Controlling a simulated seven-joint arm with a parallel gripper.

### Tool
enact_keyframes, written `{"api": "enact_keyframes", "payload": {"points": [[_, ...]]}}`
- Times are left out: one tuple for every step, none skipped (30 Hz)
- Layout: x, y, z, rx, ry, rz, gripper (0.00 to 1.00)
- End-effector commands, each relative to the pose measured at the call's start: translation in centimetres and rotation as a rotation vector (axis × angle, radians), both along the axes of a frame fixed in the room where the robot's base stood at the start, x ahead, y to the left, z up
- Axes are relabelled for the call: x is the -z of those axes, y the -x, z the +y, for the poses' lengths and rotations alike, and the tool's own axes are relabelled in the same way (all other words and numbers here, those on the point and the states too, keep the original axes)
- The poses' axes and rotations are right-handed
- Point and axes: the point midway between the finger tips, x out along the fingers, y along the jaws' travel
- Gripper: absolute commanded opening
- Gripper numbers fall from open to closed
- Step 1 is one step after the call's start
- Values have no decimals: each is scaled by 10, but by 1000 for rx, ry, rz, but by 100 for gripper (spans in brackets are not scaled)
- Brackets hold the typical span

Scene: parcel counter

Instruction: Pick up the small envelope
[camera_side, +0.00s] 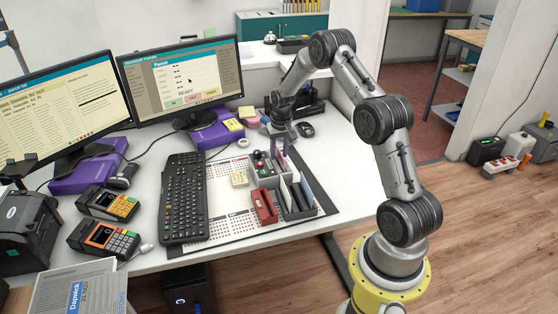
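My gripper (283,146) points down over the far right part of the white task board (222,192), close to the upright dividers. It is small in this view, and I cannot tell whether its fingers are open or shut or hold anything. I cannot make out a small envelope for certain. Dark flat items (299,196) stand upright in the grey slotted holder (318,198) on the board, in front of my gripper; one of them may be an envelope. A small cream block (238,179) lies on the board to the left.
A red holder (264,206) stands left of the grey one. A black keyboard (183,196) borders the board on the left. Two card terminals (106,240) and two monitors (181,80) stand farther left and behind. A mouse (306,129) lies behind my gripper.

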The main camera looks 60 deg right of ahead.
Motion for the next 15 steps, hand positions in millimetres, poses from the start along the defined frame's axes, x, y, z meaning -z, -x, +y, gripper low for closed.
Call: {"api": "enact_keyframes", "payload": {"points": [[3,0,-1,0,1,-1,40],[4,-1,-1,0,1,-1,40],[5,-1,-1,0,1,-1,40],[5,-1,-1,0,2,-2,40],[5,-1,-1,0,2,-2,40],[5,-1,-1,0,2,-2,40],[5,-1,-1,0,1,-1,40],[5,-1,-1,0,1,-1,40],[5,-1,-1,0,1,-1,40],[5,-1,-1,0,1,-1,35],[5,-1,-1,0,1,-1,29],[5,-1,-1,0,1,-1,22],[5,-1,-1,0,1,-1,17],[5,-1,-1,0,1,-1,11],[5,-1,-1,0,1,-1,4]]}}
